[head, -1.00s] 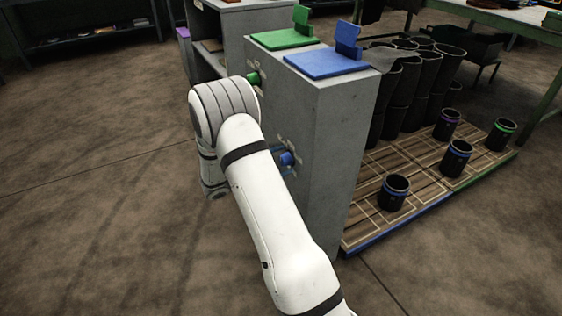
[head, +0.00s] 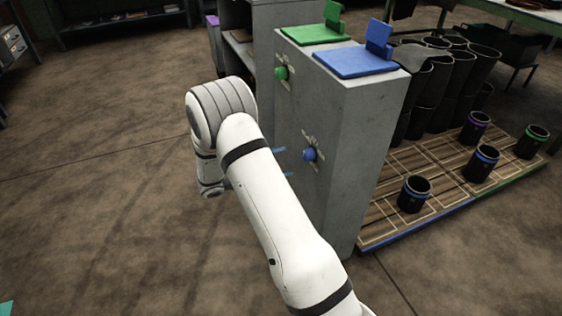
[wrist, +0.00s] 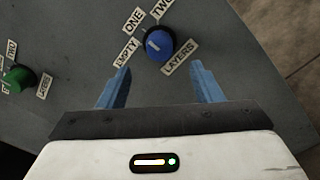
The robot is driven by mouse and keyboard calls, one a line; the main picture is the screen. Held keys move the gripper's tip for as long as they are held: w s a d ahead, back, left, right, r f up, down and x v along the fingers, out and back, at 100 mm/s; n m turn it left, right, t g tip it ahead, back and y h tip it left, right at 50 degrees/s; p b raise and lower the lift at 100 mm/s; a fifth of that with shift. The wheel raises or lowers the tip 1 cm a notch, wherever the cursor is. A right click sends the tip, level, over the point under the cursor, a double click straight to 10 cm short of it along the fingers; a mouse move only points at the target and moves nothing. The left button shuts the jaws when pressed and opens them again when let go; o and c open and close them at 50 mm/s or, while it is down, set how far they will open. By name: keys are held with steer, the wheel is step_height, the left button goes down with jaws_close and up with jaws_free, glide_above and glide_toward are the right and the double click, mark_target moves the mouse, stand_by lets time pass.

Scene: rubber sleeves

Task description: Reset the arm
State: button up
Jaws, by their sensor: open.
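My gripper (head: 284,162) is open and empty, with blue fingers showing past my white arm in the head view. It faces the blue knob (head: 310,154) on the grey cabinet's side, with a gap between fingertips and knob. In the wrist view, my gripper's fingers (wrist: 160,76) are spread apart, and the blue knob (wrist: 159,44) sits beyond and between them. Labels around it read EMPTY, ONE, TWO and LAYERS. The green knob (wrist: 19,78) is at the left; it also shows in the head view (head: 282,73). My forearm hides part of the cabinet.
The grey cabinet (head: 345,150) carries a green plate (head: 309,35) and a blue plate (head: 350,63) on top. At the right, several black sleeves stand on a wooden pallet (head: 385,228). The floor left of my arm is clear.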

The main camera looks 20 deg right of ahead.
steer(key=s+d+r+m+g+y+p, duration=0.1)
steer(key=s+r+m+g+y+p, duration=0.2)
steer(key=s+r+p, duration=0.6)
steer(key=s+r+m+g+y+p, duration=0.15)
steer(key=s+r+y+p, duration=0.3)
steer(key=r, duration=0.85)
steer(key=s+a+r+m+t+y+p, duration=0.1)
steer(key=s+a+r+t+y+p, duration=0.1)
steer(key=r, duration=0.4)
steer(key=s+a+r+m+t+y+p, duration=0.2)
steer(key=s+a+r+y+p, duration=0.2)
steer(key=s+r+y+p, duration=0.1)
steer(key=s+a+r+m+t+y+p, duration=0.2)
steer(key=s+a+r+y+p, duration=0.1)
steer(key=s+r+p, duration=0.2)
step_height(320, 180, up, 4)
steer(key=shift+s+a+f+p, duration=0.15)
steer(key=shift+s+p, duration=0.1)
steer(key=shift+p, duration=0.75)
steer(key=shift+t+y, duration=0.25)
